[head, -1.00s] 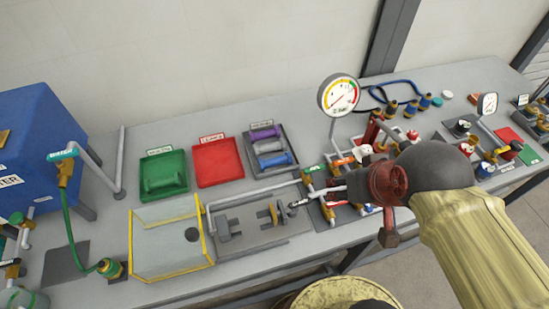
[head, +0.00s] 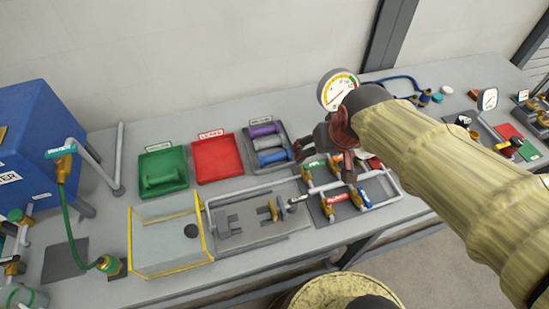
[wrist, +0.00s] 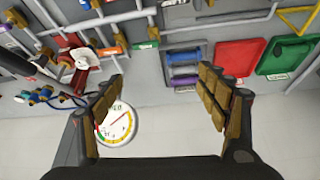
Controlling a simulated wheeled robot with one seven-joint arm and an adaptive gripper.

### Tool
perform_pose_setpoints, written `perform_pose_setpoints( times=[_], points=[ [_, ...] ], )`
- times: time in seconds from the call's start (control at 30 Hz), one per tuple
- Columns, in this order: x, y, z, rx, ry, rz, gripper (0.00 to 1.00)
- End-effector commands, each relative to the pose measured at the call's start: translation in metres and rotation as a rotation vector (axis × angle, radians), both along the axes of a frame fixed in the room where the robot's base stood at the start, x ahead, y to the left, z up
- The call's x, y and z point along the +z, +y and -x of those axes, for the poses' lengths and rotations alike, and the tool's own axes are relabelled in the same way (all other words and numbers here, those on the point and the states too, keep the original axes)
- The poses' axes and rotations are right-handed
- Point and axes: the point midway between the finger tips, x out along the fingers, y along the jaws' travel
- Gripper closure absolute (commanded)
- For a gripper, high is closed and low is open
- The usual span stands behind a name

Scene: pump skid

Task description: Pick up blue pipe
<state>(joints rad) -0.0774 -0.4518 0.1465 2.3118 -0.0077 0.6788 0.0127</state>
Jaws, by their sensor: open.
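The blue pipe (head: 275,157) lies at the front of a dark tray (head: 291,148) on the bench, below a grey pipe and a purple pipe in the head view. It also shows in the wrist view (wrist: 183,81), beyond the gap between my fingers. My gripper (head: 312,147) is just right of the tray in the head view, raised above the bench. In the wrist view (wrist: 165,105) its fingers are wide apart with nothing between them.
A pressure gauge (head: 337,90) stands close behind my gripper. Valves and pipework (head: 345,195) lie in front and right of it. A red tray (head: 217,158) and a green tray (head: 163,172) holding a green pipe are on the left.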

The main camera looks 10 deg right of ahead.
Motion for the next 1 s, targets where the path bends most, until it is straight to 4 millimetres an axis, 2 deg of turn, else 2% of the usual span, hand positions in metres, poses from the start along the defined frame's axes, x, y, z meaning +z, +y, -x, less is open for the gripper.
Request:
perform_pose_setpoints(
  times=[0.03, 0.2, 0.4, 0.5, 0.6, 0.7, 1.0],
  points=[
    [-0.013, 0.006, -0.015, 0.011, 0.014, 0.001, 0.2],
    [-0.053, 0.026, -0.064, 0.044, 0.029, 0.003, 0.11],
    [-0.113, 0.053, -0.113, 0.083, 0.049, 0.005, 0.0],
    [-0.145, 0.066, -0.131, 0.1, 0.057, 0.006, 0.0],
    [-0.171, 0.077, -0.145, 0.115, 0.061, 0.007, 0.0],
    [-0.19, 0.084, -0.153, 0.124, 0.063, 0.007, 0.0],
    [-0.218, 0.09, -0.164, 0.131, 0.065, 0.008, 0.0]
  ],
)
